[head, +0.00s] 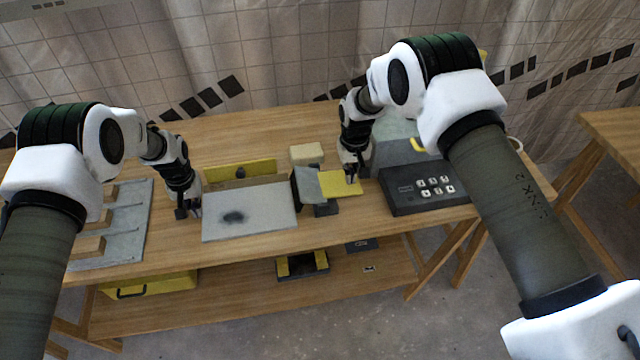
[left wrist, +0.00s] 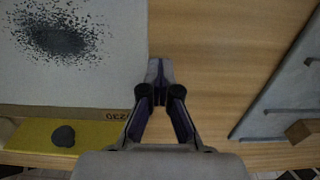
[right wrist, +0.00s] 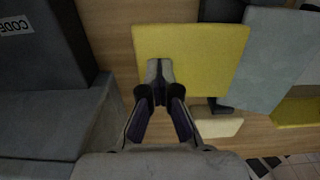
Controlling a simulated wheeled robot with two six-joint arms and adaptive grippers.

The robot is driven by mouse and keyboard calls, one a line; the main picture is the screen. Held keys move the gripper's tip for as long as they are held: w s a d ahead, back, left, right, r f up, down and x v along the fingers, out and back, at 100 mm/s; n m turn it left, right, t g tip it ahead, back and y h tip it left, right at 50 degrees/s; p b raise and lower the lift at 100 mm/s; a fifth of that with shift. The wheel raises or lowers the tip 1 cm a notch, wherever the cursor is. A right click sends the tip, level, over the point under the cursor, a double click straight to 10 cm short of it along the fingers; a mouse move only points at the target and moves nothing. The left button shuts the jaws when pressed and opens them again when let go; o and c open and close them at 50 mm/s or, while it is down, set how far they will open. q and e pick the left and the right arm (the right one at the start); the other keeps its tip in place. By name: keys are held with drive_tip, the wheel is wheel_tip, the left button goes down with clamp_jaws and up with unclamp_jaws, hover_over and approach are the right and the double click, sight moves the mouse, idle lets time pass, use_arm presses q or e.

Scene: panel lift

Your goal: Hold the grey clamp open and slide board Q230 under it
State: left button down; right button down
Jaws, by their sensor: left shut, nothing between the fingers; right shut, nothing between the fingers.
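The board Q230 (head: 262,200), pale grey with a dark speckled patch, lies flat on the table; part of its label shows upside down in the left wrist view (left wrist: 118,115). The grey clamp (head: 307,186) stands at the board's right end, its grey plate tilted with a dark face toward the board. A yellow plate (head: 342,184) extends from its right side. My right gripper (head: 352,179) is shut, its tips over the yellow plate (right wrist: 190,55); contact is hard to tell. My left gripper (head: 194,212) is shut beside the board's left edge, touching or nearly so (left wrist: 158,72).
A yellow strip with a dark knob (head: 240,172) stands along the board's back edge. A pale block (head: 306,153) lies behind the clamp. A dark keypad box (head: 425,188) stands at right, a grey slotted rack (head: 125,222) at left.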

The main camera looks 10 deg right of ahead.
sight(214, 210)
use_arm(q)
drive_tip(key=shift+d, duration=2.35)
use_arm(e)
drive_tip(key=shift+f, duration=0.1)
use_arm(q)
drive_tip(key=shift+a, duration=0.15)
drive_tip(key=shift+a, duration=1.7)
use_arm(e)
drive_tip(key=shift+s, duration=0.1)
use_arm(q)
wheel_tip(214, 210, up, 8)
use_arm(e)
drive_tip(key=shift+r, duration=4.55)
